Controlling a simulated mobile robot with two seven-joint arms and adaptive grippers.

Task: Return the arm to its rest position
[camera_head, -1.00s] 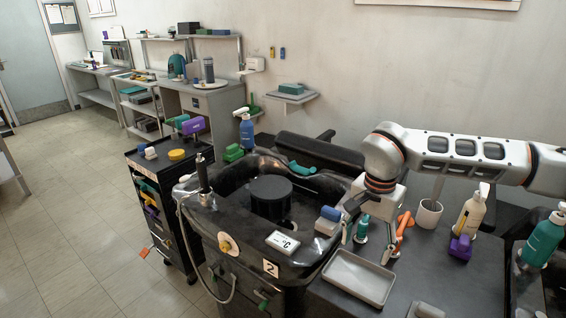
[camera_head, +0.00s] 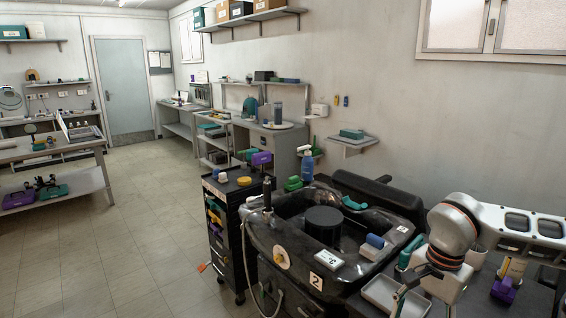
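My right arm comes in from the right edge in the head view, its white and dark links bent down at an orange-ringed wrist. My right gripper (camera_head: 424,301) points down at the lower right, over the dark worktop near the pale tray. Its fingers look spread, with nothing seen between them; the lower part is close to the bottom edge. My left arm and gripper are not in view.
A black basin (camera_head: 291,238) with a round black block (camera_head: 323,225) stands left of the gripper. The pale tray (camera_head: 380,294), a purple block (camera_head: 503,291) and a teal bottle (camera_head: 411,250) are close by. A black cart (camera_head: 229,235) stands further left; the floor beyond is clear.

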